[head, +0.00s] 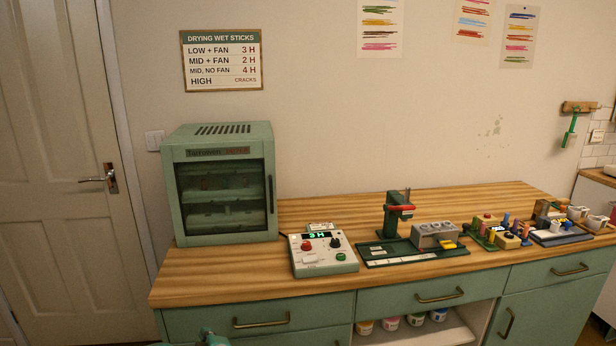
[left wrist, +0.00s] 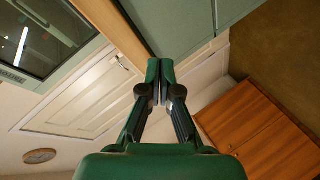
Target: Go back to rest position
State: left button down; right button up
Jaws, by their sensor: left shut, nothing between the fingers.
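My left gripper (left wrist: 160,75) is shut and empty in the left wrist view, its green fingertips together. In the head view only a small green part of my left arm or gripper (head: 208,338) shows at the bottom edge, in front of the drawers and below the worktop edge. My right gripper is in neither view.
A wooden worktop (head: 330,213) carries a green drying cabinet (head: 220,185), a control box (head: 323,253) reading "3 H", a green press (head: 395,215) and several pigment tools at right. A white door (head: 60,140) stands at left. A wooden cabinet (left wrist: 262,130) shows in the left wrist view.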

pick_arm(q)
jog(key=s+f+m+g+h, duration=0.2)
jog(key=s+f+m+h, duration=0.25)
jog(key=s+f, duration=0.55)
jog(key=s+d+f+m+g+h, duration=0.2)
jog(key=s+d+m+g, duration=0.1)
jog(key=s, duration=0.6)
jog(key=s+d+f+m+g+h, duration=0.2)
jog(key=s+d, duration=0.4)
jog(key=s, duration=0.4)
jog(key=s+d+f+m+g+h, duration=0.3)
jog(key=s+m, duration=0.3)
jog(key=s, duration=0.3)
jog(key=shift+s+d+f+g+p, duration=0.4)
jog(key=shift+d+f+g, duration=0.25)
jog(key=shift+f+g, duration=0.1)
